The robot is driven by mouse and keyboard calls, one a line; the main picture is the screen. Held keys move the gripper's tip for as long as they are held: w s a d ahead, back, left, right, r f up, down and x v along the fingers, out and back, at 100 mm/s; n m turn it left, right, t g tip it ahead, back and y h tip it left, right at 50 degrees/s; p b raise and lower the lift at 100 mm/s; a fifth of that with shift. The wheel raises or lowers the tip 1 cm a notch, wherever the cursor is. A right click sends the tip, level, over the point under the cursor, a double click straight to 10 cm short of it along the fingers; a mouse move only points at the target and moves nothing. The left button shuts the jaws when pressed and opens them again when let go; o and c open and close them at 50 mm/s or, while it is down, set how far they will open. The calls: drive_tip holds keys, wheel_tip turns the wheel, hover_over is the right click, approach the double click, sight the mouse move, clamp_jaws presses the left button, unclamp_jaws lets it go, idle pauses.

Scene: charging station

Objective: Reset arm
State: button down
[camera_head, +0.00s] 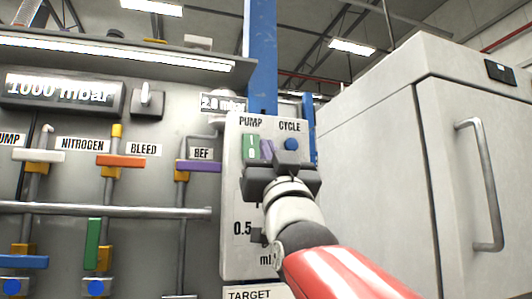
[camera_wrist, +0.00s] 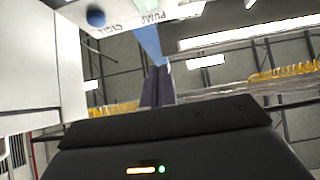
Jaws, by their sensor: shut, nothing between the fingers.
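My red and white arm reaches up from the lower right in the head view. My gripper (camera_head: 272,152) is in front of the upper part of a light control panel (camera_head: 235,200), just below its PUMP and CYCLE labels. In the wrist view the two dark fingers of my gripper (camera_wrist: 157,86) are together with nothing between them. A green switch (camera_head: 250,148) is left of the fingers and a blue round button (camera_head: 291,144) is right of them. The blue button also shows in the wrist view (camera_wrist: 95,17). I cannot tell whether the fingers touch the panel.
At left is a grey valve wall with white (camera_head: 38,156), orange (camera_head: 120,161) and purple (camera_head: 198,166) handles and a horizontal pipe (camera_head: 110,211). A 1000 mbar display (camera_head: 60,92) is above. A large white cabinet (camera_head: 380,160) with a handle (camera_head: 485,185) stands at right.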

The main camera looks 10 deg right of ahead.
idle(0.3)
drive_tip(key=d+f+g+h+p, duration=0.15)
drive_tip(key=f+g, duration=0.35)
drive_tip(key=f, duration=0.9)
drive_tip(key=d+f+g+h+p, duration=0.1)
drive_tip(key=d+f+g+h, duration=0.3)
drive_tip(key=f, duration=0.9)
drive_tip(key=s+d+f+g, duration=0.1)
drive_tip(key=s+f+g, duration=0.3)
drive_tip(key=f, duration=0.5)
drive_tip(key=s+d+f+m+g, duration=0.1)
drive_tip(key=s+f+g, duration=0.3)
drive_tip(key=s+f, duration=0.4)
drive_tip(key=s+d+f+m+g+p, duration=0.1)
drive_tip(key=s+f+g, duration=0.3)
drive_tip(key=f, duration=0.7)
drive_tip(key=shift+s+d, duration=0.45)
drive_tip(key=shift+s, duration=0.6)
drive_tip(key=shift+a, duration=0.1)
